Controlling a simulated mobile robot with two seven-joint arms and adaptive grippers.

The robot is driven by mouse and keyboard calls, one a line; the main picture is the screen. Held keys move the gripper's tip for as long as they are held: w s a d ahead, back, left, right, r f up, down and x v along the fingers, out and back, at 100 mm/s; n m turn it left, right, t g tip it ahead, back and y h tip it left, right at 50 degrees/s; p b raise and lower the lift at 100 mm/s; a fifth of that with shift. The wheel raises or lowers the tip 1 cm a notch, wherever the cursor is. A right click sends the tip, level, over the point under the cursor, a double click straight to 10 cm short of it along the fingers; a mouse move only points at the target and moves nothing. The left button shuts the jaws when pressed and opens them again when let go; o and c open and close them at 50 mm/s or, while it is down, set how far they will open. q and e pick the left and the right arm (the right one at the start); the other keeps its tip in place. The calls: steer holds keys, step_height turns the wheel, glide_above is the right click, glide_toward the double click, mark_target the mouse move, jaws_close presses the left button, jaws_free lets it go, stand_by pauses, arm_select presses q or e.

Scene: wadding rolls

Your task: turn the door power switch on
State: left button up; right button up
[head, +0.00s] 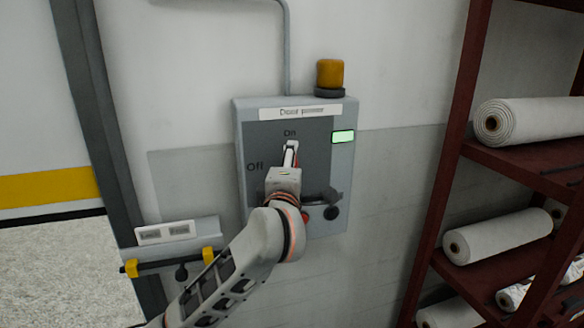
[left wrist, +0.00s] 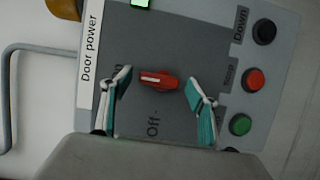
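The door power panel (head: 240,125) is a grey wall box with "On" at the top of its dial and "Off" at the left. Its red switch knob (left wrist: 165,82) shows in the left wrist view, with its white mark toward the "On" side. My left gripper (left wrist: 161,76) is open, one finger on each side of the knob, with visible gaps between fingers and knob. In the head view my left gripper (head: 291,152) is in front of the dial and hides most of the knob. A green lamp (head: 343,136) on the panel is lit. My right gripper is out of view.
Below the dial are a black button (left wrist: 264,32), a red button (left wrist: 254,79) and a green button (left wrist: 240,125). An amber beacon (head: 330,75) tops the box. A dark red rack (head: 455,150) with white rolls (head: 530,120) stands at right. A small labelled ledge (head: 166,232) is at lower left.

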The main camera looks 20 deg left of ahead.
arm_select(q)
steer(key=v, duration=1.2)
steer(key=shift+r, duration=0.1)
